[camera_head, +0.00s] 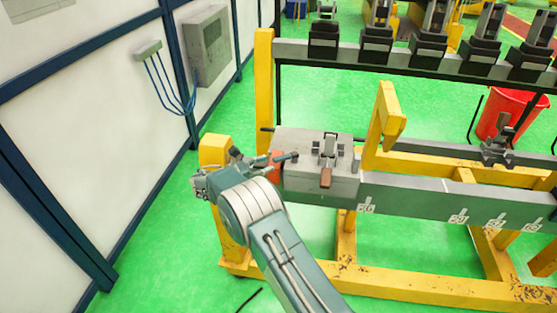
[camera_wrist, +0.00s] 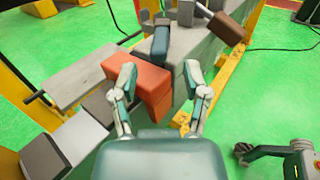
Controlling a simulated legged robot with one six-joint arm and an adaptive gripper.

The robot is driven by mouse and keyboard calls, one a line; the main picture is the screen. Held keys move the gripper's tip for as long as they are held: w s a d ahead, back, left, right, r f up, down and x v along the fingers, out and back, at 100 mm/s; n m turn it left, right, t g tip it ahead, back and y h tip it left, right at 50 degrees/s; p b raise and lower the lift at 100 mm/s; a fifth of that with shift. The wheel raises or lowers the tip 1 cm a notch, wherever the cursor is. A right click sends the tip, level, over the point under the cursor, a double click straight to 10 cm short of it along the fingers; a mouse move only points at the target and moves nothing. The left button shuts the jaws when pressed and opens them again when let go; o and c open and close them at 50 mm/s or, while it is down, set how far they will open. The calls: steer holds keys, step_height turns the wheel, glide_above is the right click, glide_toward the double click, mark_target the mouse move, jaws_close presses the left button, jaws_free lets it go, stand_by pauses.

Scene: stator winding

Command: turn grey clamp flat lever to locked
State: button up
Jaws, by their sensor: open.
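A grey clamp (camera_head: 329,148) is mounted on top of a grey block at the left end of the long beam. Its lever with a brown grip (camera_head: 326,178) points toward the front edge of the block. In the wrist view the brown grip (camera_wrist: 225,28) is at the top, right of centre, beyond my fingertips. My gripper (camera_wrist: 159,82) is open, with its two fingers apart and nothing held. An orange-red block (camera_wrist: 140,83) shows between and below the fingers. In the head view my gripper (camera_head: 272,163) is left of the clamp, apart from the lever.
A yellow upright (camera_head: 388,112) stands right of the clamp. A rear rail carries several dark fixtures (camera_head: 376,40). A red bucket (camera_head: 508,112) stands at right. Green floor (camera_head: 150,240) lies open at left.

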steer(key=v, duration=0.5)
steer(key=shift+a, duration=0.3)
steer(key=shift+c, duration=0.3)
